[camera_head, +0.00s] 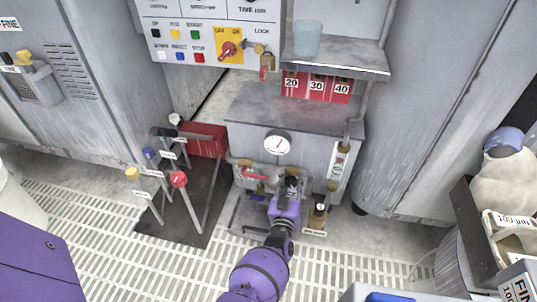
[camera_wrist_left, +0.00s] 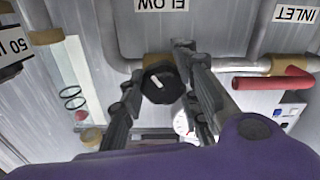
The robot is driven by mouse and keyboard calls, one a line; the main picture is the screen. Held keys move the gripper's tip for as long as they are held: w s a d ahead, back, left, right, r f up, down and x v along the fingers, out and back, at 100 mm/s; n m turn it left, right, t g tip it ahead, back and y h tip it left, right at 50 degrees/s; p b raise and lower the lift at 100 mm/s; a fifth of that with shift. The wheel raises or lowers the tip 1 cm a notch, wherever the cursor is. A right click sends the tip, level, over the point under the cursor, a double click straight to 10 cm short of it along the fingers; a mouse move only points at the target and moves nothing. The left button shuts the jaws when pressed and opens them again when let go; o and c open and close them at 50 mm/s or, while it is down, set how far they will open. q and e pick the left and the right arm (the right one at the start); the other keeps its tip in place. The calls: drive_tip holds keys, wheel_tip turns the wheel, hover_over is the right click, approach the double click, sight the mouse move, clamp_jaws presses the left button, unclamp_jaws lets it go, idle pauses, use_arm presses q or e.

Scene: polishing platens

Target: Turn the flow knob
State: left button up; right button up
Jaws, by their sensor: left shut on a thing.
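The flow knob (camera_wrist_left: 158,82) is black and round with a white pointer mark. It sits on the pipework under the "FLOW" label (camera_wrist_left: 162,4), which reads upside down in the left wrist view. My left gripper (camera_head: 291,184) is at the front of the grey cabinet (camera_head: 250,112) in the head view. Its two dark fingers stand on either side of the knob and are shut on it. The white mark is slanted in the left wrist view. In the head view the gripper mostly covers the knob. My right gripper is in neither view.
A red-handled inlet valve (camera_wrist_left: 272,82) lies close beside the fingers. A round gauge (camera_head: 277,144) is above, and a flow tube (camera_head: 339,160) is to the right. Levers with coloured knobs (camera_head: 179,180) stand at the left. A cup (camera_head: 307,39) is on the shelf above.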

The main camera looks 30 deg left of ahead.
use_arm(q)
drive_tip(key=shift+w+d, duration=0.15)
drive_tip(key=shift+d, duration=0.25)
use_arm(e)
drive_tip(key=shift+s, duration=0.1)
use_arm(q)
drive_tip(key=o, duration=1.1)
drive_tip(key=shift+a, duration=0.15)
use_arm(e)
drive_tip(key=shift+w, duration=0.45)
use_arm(q)
drive_tip(key=shift+a, duration=0.1)
